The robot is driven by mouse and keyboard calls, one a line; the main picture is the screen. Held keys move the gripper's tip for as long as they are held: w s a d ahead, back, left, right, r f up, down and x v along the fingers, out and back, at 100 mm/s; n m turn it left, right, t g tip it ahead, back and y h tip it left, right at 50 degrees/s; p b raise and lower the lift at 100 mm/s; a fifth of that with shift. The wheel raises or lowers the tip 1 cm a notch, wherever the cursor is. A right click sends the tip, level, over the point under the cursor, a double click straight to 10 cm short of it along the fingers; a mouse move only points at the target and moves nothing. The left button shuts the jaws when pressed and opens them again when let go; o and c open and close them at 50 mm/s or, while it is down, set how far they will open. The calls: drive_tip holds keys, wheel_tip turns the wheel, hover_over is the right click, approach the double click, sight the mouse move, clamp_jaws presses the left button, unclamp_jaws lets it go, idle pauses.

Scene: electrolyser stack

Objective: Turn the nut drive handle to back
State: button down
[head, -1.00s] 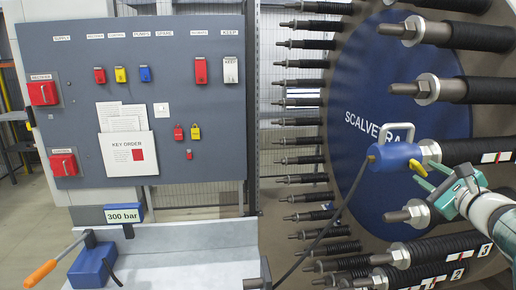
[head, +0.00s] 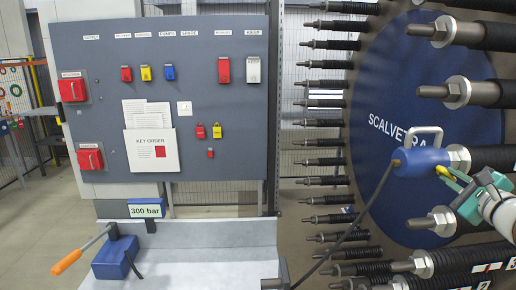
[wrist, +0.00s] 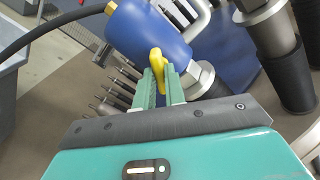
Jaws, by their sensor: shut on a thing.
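The nut drive handle is a small yellow lever (head: 447,175) on the side of a blue cylindrical tool (head: 420,163). The tool sits over the end of a stud on the big round blue-faced end plate and has a grey carry loop on top. My gripper (head: 463,183) is shut on the yellow lever. In the wrist view the lever (wrist: 157,60) stands up between the two green fingertips (wrist: 160,76), in front of the blue tool body (wrist: 148,32). The lever's lower part is partly hidden by the fingers.
A black hose (head: 362,215) runs from the tool down to the left. Threaded studs with nuts (head: 440,221) surround the tool closely. A grey bench (head: 215,250) with an orange-handled blue pump (head: 115,257) and a grey key panel (head: 200,60) stand to the left.

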drive_tip(key=shift+n, duration=1.4)
drive_tip(key=n, duration=0.4)
drive_tip(key=c, duration=1.3)
unclamp_jaws()
drive_tip(key=shift+s+d, duration=0.1)
drive_tip(key=shift+s, duration=3.45)
